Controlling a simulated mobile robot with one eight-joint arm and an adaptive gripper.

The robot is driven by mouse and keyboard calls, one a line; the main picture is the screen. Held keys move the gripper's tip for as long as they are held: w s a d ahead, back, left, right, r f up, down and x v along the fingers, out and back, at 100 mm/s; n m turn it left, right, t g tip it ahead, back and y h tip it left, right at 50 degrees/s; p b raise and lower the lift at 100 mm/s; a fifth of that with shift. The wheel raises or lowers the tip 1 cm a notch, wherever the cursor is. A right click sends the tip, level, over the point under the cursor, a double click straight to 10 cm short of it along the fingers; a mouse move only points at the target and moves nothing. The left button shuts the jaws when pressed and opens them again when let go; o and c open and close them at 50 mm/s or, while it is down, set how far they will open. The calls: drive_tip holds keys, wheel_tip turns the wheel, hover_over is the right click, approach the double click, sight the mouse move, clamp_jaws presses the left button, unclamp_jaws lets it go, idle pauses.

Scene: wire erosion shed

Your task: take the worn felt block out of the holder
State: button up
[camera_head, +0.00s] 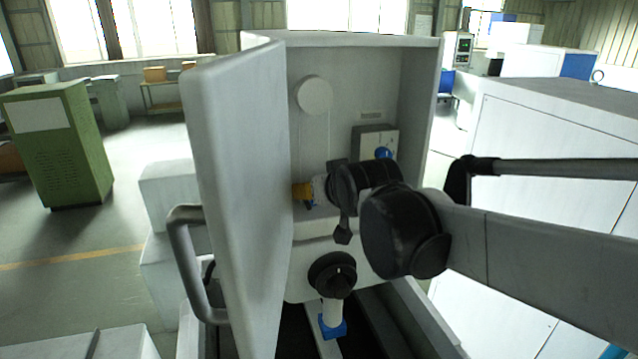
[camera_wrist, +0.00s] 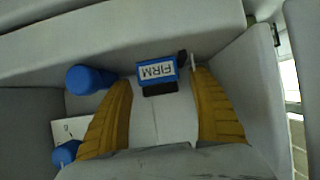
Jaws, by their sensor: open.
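In the wrist view, a blue piece (camera_wrist: 156,70) carries a white label reading FIRM, upside down. A small dark block (camera_wrist: 160,90) sits against its lower edge; it may be the felt block in its holder, but I cannot tell for sure. My gripper (camera_wrist: 162,81) is open, its two yellow ribbed fingers on either side of these pieces with gaps visible. In the head view my gripper (camera_head: 303,191) is inside the open cabinet (camera_head: 345,60), and my wrist hides the felt and holder. I see nothing held.
The cabinet door (camera_head: 240,170) stands open to the left, with a handle (camera_head: 187,262). A white disc (camera_head: 314,95) and a box (camera_head: 373,138) with a blue knob (camera_head: 383,153) are inside. Blue knobs (camera_wrist: 88,80) also lie left of the fingers. A white machine (camera_head: 560,150) stands right.

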drive_tip(key=shift+s, duration=0.15)
drive_tip(key=shift+c, duration=0.3)
drive_tip(key=c, duration=1.2)
